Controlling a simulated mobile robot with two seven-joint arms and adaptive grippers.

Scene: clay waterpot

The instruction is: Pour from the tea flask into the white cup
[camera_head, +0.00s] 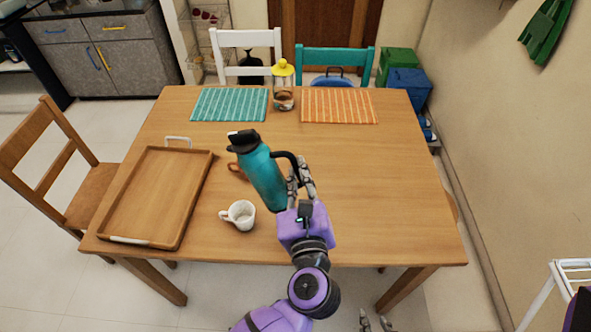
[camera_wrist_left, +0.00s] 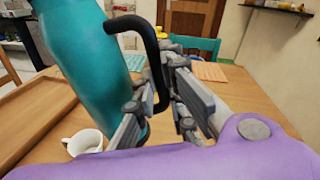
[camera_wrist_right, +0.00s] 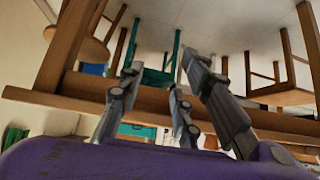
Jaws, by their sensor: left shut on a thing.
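The teal tea flask (camera_head: 262,178) has a black lid and a black loop handle. My left gripper (camera_head: 299,176) is shut on that handle and holds the flask up, its top leaning left in the head view. The flask also fills the left of the left wrist view (camera_wrist_left: 88,55), with the gripper (camera_wrist_left: 165,100) at the handle. The white cup (camera_head: 238,214) stands upright on the table, left of the flask's base and apart from it; it also shows in the left wrist view (camera_wrist_left: 84,142). My right gripper (camera_head: 375,321) is low at the front, empty, with fingers apart (camera_wrist_right: 165,85).
A wooden tray (camera_head: 155,198) lies on the left of the table (camera_head: 375,190). A brown object (camera_head: 236,171) is partly hidden behind the flask. A yellow-topped lantern-like jar (camera_head: 283,86) stands between teal (camera_head: 228,104) and orange (camera_head: 339,104) mats. The table's right side is clear.

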